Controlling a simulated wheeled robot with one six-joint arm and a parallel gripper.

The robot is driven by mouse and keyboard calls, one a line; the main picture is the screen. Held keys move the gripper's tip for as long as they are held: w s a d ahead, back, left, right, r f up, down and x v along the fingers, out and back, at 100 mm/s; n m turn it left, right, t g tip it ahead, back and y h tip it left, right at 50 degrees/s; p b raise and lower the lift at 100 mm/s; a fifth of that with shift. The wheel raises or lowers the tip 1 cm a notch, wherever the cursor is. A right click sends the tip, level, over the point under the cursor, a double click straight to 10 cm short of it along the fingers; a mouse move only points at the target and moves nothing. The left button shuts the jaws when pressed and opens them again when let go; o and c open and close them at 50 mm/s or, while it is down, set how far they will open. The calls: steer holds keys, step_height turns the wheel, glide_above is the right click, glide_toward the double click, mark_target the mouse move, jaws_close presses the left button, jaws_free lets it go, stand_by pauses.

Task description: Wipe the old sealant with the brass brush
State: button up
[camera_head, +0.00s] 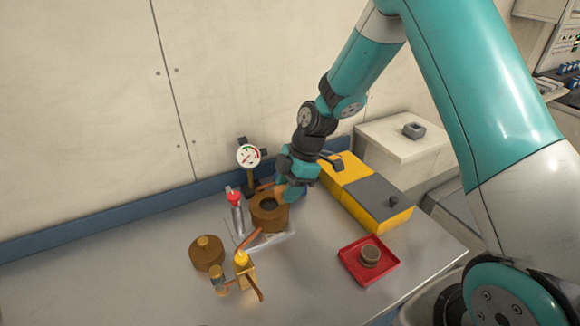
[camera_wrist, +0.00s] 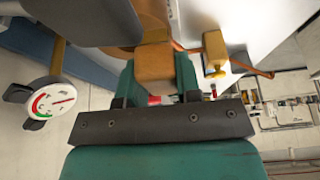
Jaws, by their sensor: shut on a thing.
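My gripper (camera_head: 288,192) is at the back middle of the bench, just above an open brown round housing (camera_head: 269,218). It is shut on a brown wooden block-like piece, seen between the teal fingers in the wrist view (camera_wrist: 155,63). This looks like the handle of the brass brush. The bristles are hidden, so I cannot tell whether they touch anything. The housing has a dark opening and stands on a pale tray or plate (camera_head: 287,238). I cannot make out the old sealant for certain.
A brown round lid (camera_head: 206,254) and a brass valve (camera_head: 243,265) with copper pipes stand front left. A dial gauge (camera_head: 248,156) and a red-topped tube (camera_head: 235,205) are close to the housing. A yellow-grey box (camera_head: 376,203) and a red tray (camera_head: 350,263) holding a small cup (camera_head: 370,255) stand right.

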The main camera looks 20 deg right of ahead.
steer(key=shift+r+p, duration=1.4)
steer(key=shift+r, duration=1.05)
steer(key=shift+f, duration=0.1)
